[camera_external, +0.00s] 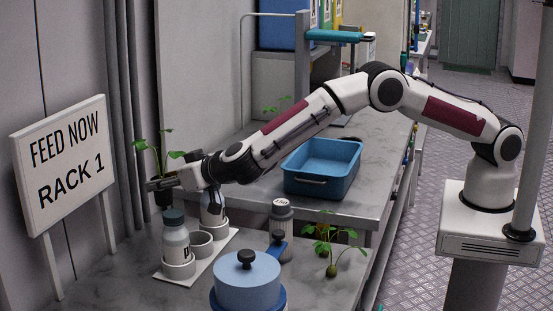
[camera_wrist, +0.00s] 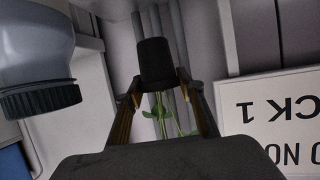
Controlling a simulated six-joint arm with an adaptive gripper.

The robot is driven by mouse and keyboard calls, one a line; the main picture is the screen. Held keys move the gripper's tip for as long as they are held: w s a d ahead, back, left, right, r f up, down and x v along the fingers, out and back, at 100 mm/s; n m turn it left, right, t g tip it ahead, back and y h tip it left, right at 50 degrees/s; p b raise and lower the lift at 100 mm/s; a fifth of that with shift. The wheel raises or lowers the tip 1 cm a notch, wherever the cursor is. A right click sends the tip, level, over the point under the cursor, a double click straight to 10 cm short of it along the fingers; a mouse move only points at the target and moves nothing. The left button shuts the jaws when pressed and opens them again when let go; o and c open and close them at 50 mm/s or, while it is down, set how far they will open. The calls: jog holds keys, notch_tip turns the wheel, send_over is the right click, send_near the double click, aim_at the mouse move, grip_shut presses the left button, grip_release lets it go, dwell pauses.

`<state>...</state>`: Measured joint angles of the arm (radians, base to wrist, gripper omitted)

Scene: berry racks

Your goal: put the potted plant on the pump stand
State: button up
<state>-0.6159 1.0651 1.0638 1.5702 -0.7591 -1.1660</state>
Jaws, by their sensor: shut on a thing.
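The potted plant has a black pot (camera_wrist: 157,60) and green leaves (camera_wrist: 163,115). My gripper (camera_wrist: 158,90) is shut on the pot, with one finger on each side of it near the rim. In the external view my gripper (camera_external: 164,184) is at the left, holding the pot (camera_external: 163,196) beyond the bottles, with the leaves (camera_external: 158,152) above. Whether the pot touches the surface below is hidden. A round blue body with a black knob (camera_external: 247,281) stands at the front on a darker blue base (camera_external: 283,304); I cannot tell whether this is the pump stand.
A white rack (camera_external: 222,241) holds bottles (camera_external: 176,243) just below my gripper. A grey bottle (camera_external: 281,222), loose plants (camera_external: 325,240) and a blue tub (camera_external: 322,165) stand to the right. A sign (camera_external: 62,163) stands at the left. A bottle (camera_wrist: 35,50) is close in the wrist view.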

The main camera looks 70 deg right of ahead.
aim_at(170, 191)
jog(key=shift+f, duration=0.1)
jog(key=shift+f, duration=3)
jog(key=shift+f, duration=1.9)
jog(key=shift+f, duration=0.1)
jog(key=o, duration=1)
jog(key=shift+v, duration=1.65)
jog(key=shift+w+r, duration=0.15)
jog(key=shift+r, duration=3.35)
